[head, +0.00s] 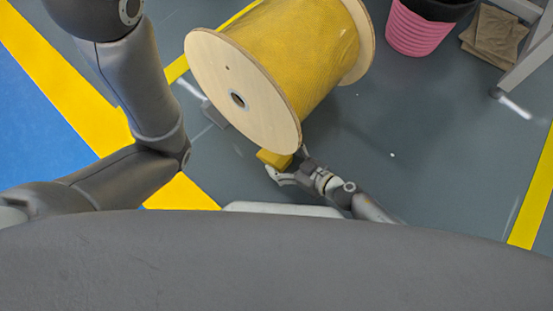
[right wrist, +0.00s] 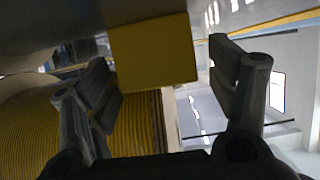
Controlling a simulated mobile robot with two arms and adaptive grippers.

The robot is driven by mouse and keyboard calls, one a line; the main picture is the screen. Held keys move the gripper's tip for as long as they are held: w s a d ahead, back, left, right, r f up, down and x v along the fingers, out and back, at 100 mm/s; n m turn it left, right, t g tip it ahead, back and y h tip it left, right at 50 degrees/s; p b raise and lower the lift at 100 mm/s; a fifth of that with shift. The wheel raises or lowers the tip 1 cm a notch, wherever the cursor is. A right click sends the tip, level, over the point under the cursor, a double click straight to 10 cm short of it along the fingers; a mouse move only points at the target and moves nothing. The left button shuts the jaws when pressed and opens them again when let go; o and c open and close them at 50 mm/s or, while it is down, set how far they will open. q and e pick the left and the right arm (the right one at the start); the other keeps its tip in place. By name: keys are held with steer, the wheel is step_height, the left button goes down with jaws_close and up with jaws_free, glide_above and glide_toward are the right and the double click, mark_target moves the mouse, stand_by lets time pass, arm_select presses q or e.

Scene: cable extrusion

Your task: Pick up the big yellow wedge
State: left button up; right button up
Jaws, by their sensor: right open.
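The big yellow wedge (head: 273,159) sits on the floor against the lower edge of the large cable spool (head: 243,92) in the head view. In the right wrist view the yellow wedge (right wrist: 154,52) is ahead and between the two fingers, nearer the left one. My right gripper (head: 287,167) is at the wedge, with its fingers apart. In the right wrist view my right gripper (right wrist: 165,90) is open, and I cannot tell whether a finger touches the wedge. My left arm shows at the left of the head view, but its gripper is not in view.
The spool, wound with yellow cable (head: 300,50), stands right beside the wedge. A grey block (head: 215,114) lies at its left side. A pink bin (head: 416,30), brown cloths (head: 494,36) and a grey frame leg (head: 525,62) are at the upper right. The floor at right is mostly clear.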

steer(key=shift+w+a, duration=0.15)
steer(key=shift+c, duration=0.4)
steer(key=c, duration=1.2)
steer(key=shift+o, duration=0.2)
steer(key=shift+r, duration=0.1)
